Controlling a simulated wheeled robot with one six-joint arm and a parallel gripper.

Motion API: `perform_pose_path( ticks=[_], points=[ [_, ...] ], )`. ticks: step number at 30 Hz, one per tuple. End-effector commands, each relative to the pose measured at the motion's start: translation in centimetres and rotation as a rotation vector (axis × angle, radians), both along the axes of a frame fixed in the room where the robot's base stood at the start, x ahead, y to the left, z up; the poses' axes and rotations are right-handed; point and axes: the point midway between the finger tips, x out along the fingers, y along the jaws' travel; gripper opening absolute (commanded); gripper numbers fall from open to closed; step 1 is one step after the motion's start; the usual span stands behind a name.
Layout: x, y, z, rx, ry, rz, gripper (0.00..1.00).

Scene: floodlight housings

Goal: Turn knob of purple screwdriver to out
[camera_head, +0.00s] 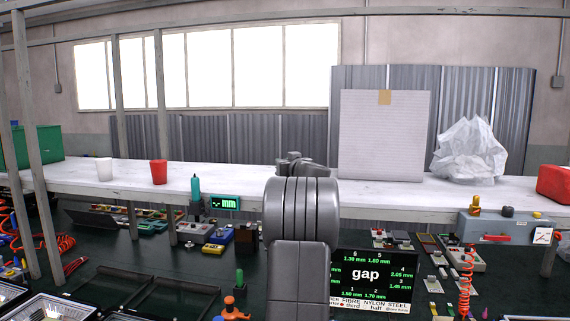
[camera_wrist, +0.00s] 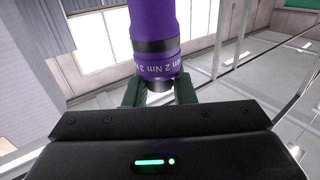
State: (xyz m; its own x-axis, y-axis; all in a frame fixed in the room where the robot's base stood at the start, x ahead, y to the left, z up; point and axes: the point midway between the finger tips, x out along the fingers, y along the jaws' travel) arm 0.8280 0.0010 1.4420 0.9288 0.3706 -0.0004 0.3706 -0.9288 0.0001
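The purple screwdriver (camera_wrist: 154,22) fills the upper middle of the wrist view. Its purple handle runs out of the top of the picture. Near its lower end is a dark band, then a purple ring with white torque marks reading "2 Nm 3", then a black end piece. My gripper (camera_wrist: 159,90) has its dark green fingers on both sides of that black end and is shut on it. The far end of the screwdriver is out of the picture. In the head view my arm hides the gripper, and the screwdriver does not show.
A white bench (camera_head: 240,186) crosses the head view, with a red cup (camera_head: 159,172), a white cup (camera_head: 104,169), a white board (camera_head: 384,135) and crumpled paper (camera_head: 468,151). A dark lower surface holds many small tools and a "gap" display (camera_head: 372,280). Metal posts stand at left.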

Motion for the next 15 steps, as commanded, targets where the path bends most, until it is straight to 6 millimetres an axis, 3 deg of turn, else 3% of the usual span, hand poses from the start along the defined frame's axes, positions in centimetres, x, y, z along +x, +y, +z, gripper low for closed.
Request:
perform_pose_path(
  ticks=[15],
  points=[
    [0.01, 0.07, 0.14, 0.000, -0.005, -0.032, 0.00]
  ],
)
